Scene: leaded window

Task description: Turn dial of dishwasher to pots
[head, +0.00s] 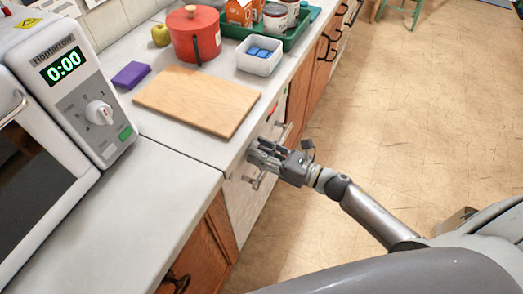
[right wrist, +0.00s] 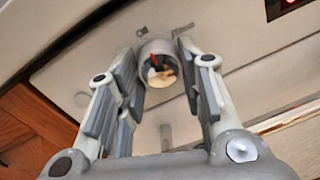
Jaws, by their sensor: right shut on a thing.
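The dishwasher (head: 244,200) has a pale front under the worktop edge, with a bar handle. Its round metal dial (right wrist: 158,70), with a red mark, shows in the right wrist view; the gripper hides it in the head view. My right gripper (head: 258,156) reaches in from the right against the dishwasher's front. In the right wrist view my right gripper (right wrist: 160,56) has one finger on each side of the dial and is shut on it. I cannot read the setting that the mark points to. My left gripper is not in view.
A wooden board (head: 196,100), purple sponge (head: 131,75), red pot (head: 194,35) and white tub (head: 259,57) stand on the worktop. A white appliance (head: 80,85) with a 0:00 display stands at left. The floor (head: 400,110) at right is mostly clear.

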